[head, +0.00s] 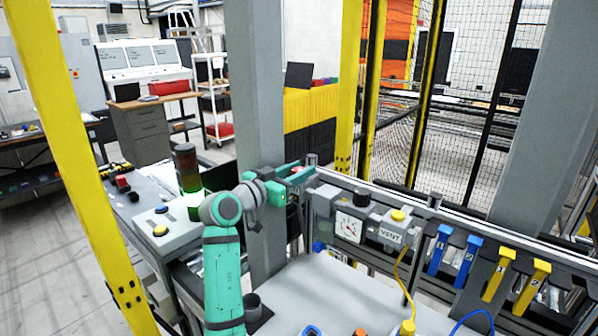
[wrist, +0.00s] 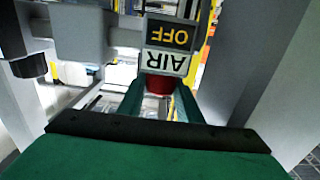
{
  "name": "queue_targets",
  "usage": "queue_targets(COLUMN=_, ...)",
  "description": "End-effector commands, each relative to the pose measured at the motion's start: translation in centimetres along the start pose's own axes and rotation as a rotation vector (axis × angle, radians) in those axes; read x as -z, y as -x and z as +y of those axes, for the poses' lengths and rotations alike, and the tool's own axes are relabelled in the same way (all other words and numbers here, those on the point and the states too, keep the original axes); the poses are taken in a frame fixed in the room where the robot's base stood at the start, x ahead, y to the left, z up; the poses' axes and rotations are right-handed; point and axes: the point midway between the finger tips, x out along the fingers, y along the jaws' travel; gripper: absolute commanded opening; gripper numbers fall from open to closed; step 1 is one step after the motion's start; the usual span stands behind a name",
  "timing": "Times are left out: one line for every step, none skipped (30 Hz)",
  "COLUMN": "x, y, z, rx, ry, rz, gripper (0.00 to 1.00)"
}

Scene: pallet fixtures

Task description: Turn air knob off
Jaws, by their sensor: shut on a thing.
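The air knob (wrist: 159,84) is red and shows in the wrist view just below an upside-down white AIR label (wrist: 166,64) and a black OFF label (wrist: 170,35). My gripper (wrist: 159,95) has one green finger on each side of the knob and is shut on it. In the head view my gripper (head: 297,174) is at the left end of the grey fixture rail, beside the grey post. The knob is mostly hidden there by the fingers. I cannot tell which way the knob is turned.
A pressure gauge (head: 349,226) and a yellow-topped valve (head: 397,226) sit right of my gripper. Blue handles (head: 467,262) and yellow handles (head: 498,274) are farther right. A grey post (head: 256,90) stands close beside my arm. A signal light (head: 187,168) stands at left.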

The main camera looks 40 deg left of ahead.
Motion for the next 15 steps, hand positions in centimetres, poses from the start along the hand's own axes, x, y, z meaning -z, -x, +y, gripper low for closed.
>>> queue_targets(x=0.0, y=0.1, z=-0.2, rx=0.004, ry=0.001, rz=0.000, gripper=0.39)
queue_targets(x=0.0, y=0.1, z=-0.2, rx=0.004, ry=0.001, rz=0.000, gripper=0.40)
queue_targets(x=0.0, y=0.1, z=-0.2, rx=0.003, ry=0.001, rz=0.000, gripper=0.40)
queue_targets(x=0.0, y=0.1, z=-0.2, rx=0.003, ry=0.001, rz=0.000, gripper=0.40)
queue_targets(x=0.0, y=0.1, z=-0.1, rx=0.003, ry=0.001, rz=0.000, gripper=0.40)
queue_targets(x=0.0, y=0.1, z=-0.1, rx=0.003, ry=0.001, rz=0.000, gripper=0.40)
queue_targets(x=0.0, y=0.1, z=-0.1, rx=0.002, ry=0.001, rz=0.000, gripper=0.40)
queue_targets(x=0.0, y=0.1, z=-0.1, rx=0.002, ry=0.001, rz=0.000, gripper=0.40)
queue_targets(x=0.0, y=0.1, z=-0.1, rx=0.002, ry=0.000, rz=0.000, gripper=0.40)
queue_targets(x=0.0, y=0.1, z=-0.1, rx=0.002, ry=0.000, rz=0.000, gripper=0.40)
queue_targets(x=0.0, y=0.2, z=-0.1, rx=0.002, ry=0.000, rz=0.000, gripper=0.40)
queue_targets(x=0.0, y=0.4, z=-0.1, rx=0.002, ry=0.000, rz=0.000, gripper=0.40)
queue_targets(x=0.0, y=0.6, z=-0.1, rx=0.002, ry=0.000, rz=0.000, gripper=0.40)
queue_targets(x=0.0, y=0.8, z=-0.1, rx=0.002, ry=0.000, rz=0.000, gripper=0.40)
queue_targets(x=0.0, y=1.3, z=-0.1, rx=0.003, ry=0.000, rz=0.000, gripper=0.40)
